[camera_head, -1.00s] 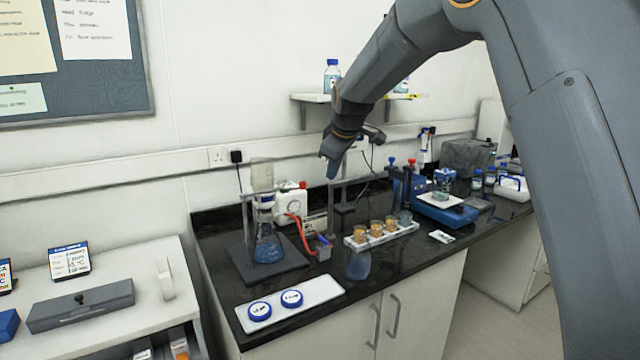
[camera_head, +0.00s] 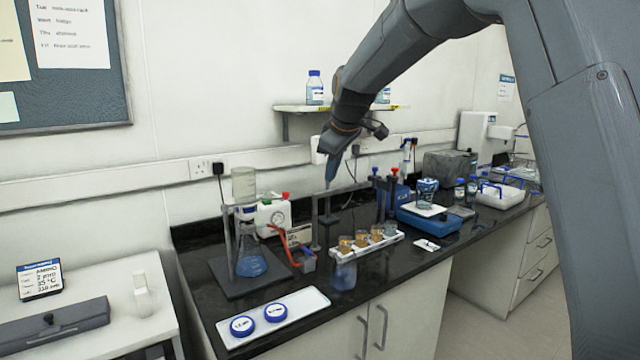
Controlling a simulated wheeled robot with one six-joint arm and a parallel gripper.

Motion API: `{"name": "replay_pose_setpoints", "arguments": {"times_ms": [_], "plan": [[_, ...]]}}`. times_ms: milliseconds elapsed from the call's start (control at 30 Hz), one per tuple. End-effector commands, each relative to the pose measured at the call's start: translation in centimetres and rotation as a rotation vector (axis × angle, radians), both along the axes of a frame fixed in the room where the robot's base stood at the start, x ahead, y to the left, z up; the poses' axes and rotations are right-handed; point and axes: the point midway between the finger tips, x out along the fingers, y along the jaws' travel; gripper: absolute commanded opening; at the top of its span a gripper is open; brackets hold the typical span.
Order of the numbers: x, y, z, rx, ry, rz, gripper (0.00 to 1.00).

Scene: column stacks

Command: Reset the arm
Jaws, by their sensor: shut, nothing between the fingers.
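My gripper (camera_head: 328,184) hangs in the air above the black lab bench (camera_head: 370,271), in front of the wall and below the small shelf. It points down and looks narrow and shut, with nothing held in it. My arm reaches in from the upper right. Below the gripper stands a small metal stand, and a rack (camera_head: 367,245) with several jars of orange-brown content sits in front of it.
A glass column (camera_head: 243,186) on a stand over a blue-filled flask (camera_head: 251,263) is at the left. A white tray (camera_head: 301,303) with two blue-rimmed lids lies in front. A blue scale (camera_head: 432,221) and a grey box (camera_head: 448,165) stand at the right. A shelf (camera_head: 290,108) holds bottles.

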Motion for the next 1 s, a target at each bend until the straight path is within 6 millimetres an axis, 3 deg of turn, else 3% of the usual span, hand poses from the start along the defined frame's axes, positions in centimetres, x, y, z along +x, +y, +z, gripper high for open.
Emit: {"name": "replay_pose_setpoints", "arguments": {"times_ms": [167, 400, 600, 700, 833, 1000], "plan": [[-6.8, -4.8, -7.1, 0.061, 0.131, -0.209, 0.0], [-19.3, -10.5, -16.5, 0.14, 0.302, -0.537, 0.0], [-30.1, -13.5, -22.4, 0.182, 0.414, -0.783, 0.0], [-34.1, -14.3, -24.2, 0.194, 0.451, -0.871, 0.0], [-37.2, -14.8, -25.5, 0.202, 0.477, -0.938, 0.0], [-37.9, -14.9, -25.7, 0.204, 0.483, -0.954, 0.0]]}}
